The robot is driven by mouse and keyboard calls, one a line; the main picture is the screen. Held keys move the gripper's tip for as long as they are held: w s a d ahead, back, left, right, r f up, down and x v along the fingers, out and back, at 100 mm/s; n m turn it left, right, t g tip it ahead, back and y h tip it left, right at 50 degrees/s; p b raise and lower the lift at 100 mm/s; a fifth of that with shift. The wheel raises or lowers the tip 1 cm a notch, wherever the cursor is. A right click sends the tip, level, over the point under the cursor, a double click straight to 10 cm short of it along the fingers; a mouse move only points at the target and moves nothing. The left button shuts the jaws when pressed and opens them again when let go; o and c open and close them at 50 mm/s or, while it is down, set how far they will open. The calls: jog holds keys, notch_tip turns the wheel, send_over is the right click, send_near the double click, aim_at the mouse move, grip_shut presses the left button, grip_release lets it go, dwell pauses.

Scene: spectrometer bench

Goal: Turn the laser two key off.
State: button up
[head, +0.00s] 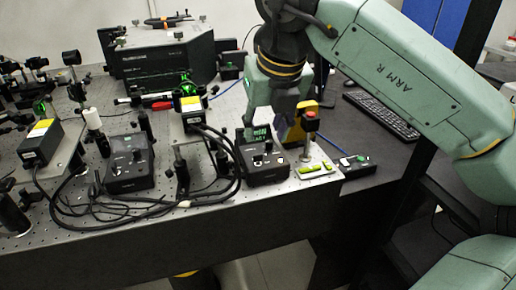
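Two black laser control boxes with knobs stand near the bench's front edge, a left box (128,165) and a right box (264,162). The right box has a small lit green display. I cannot read which box is laser two, and the key and its position are too small to tell. My gripper (266,124) points down just above and behind the right box, its fingers apart with a gap between them. It hides part of the box's back. I cannot tell whether a finger touches it. Two laser heads with yellow labels, a left one (40,143) and a right one (188,106), stand on the bench.
A small switch box (356,166) and a keyboard (382,116) lie further right. Loose black cables (110,212) run along the front edge. A large black spectrometer (160,62) stands behind.

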aim_at(259, 155)
jog(key=p+x, duration=0.1)
jog(key=x, duration=0.7)
jog(key=shift+w+a+f, duration=0.15)
jog(key=shift+f, duration=0.1)
jog(key=shift+c, duration=0.5)
grip_shut()
